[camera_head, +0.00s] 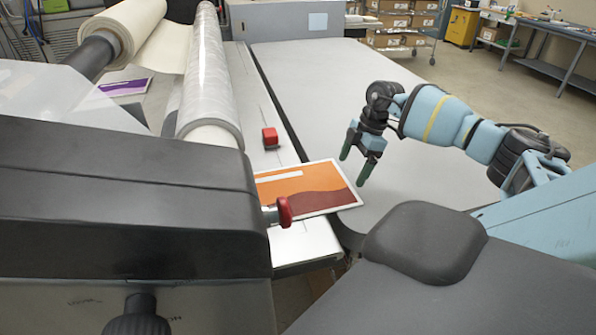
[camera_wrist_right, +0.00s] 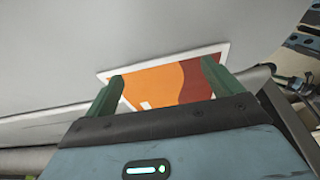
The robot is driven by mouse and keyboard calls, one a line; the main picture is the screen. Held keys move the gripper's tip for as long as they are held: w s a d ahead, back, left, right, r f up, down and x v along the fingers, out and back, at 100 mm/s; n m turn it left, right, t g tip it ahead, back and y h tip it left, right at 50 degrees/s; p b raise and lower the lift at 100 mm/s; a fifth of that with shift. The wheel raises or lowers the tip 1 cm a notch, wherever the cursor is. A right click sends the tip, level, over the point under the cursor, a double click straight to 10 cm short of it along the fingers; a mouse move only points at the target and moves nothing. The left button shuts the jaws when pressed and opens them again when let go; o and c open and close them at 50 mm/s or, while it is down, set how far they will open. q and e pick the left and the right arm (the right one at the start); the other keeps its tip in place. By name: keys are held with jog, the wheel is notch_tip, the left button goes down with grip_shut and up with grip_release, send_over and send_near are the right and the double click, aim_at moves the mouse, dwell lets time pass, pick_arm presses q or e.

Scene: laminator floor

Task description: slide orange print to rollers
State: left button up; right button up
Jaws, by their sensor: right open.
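The orange print (camera_head: 305,187) is a flat board with orange and dark red areas, a white stripe and a white border. It lies near the front edge, across the seam between the laminator bed and the grey side table. Its left end is hidden behind the black housing. My right gripper (camera_head: 355,171) is open above the table, just beyond the print's right end, fingers pointing down. In the right wrist view the print (camera_wrist_right: 170,85) shows between and beyond the two green fingers (camera_wrist_right: 160,92), and nothing is held. The clear film roller (camera_head: 208,75) stands at the left. My left gripper is not in view.
A red block (camera_head: 270,137) sits on the bed beyond the print. A red knob (camera_head: 284,211) juts from the black housing (camera_head: 130,195) over the print's near left part. A purple print (camera_head: 126,87) lies behind the rollers. The grey table (camera_head: 310,80) is clear.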

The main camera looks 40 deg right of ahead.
aim_at(342, 183)
jog(key=shift+f, duration=1.15)
jog(key=shift+s+d, duration=0.1)
jog(key=shift+d, duration=0.15)
dwell(1.2)
jog(key=shift+s+a+r, duration=0.1)
jog(key=shift+s+a, duration=0.05)
jog(key=shift+s, duration=0.1)
jog(key=shift+s+a, duration=0.1)
jog(key=shift+s, duration=0.05)
dwell(0.4)
jog(key=shift+w+a, duration=0.4)
jog(key=shift+a, duration=0.35)
jog(key=shift+w+a, duration=0.4)
jog(key=shift+a, duration=0.35)
dwell(0.5)
jog(key=shift+s+d+f, duration=0.15)
jog(key=shift+d+f, duration=0.05)
jog(key=shift+d, duration=0.1)
dwell(0.4)
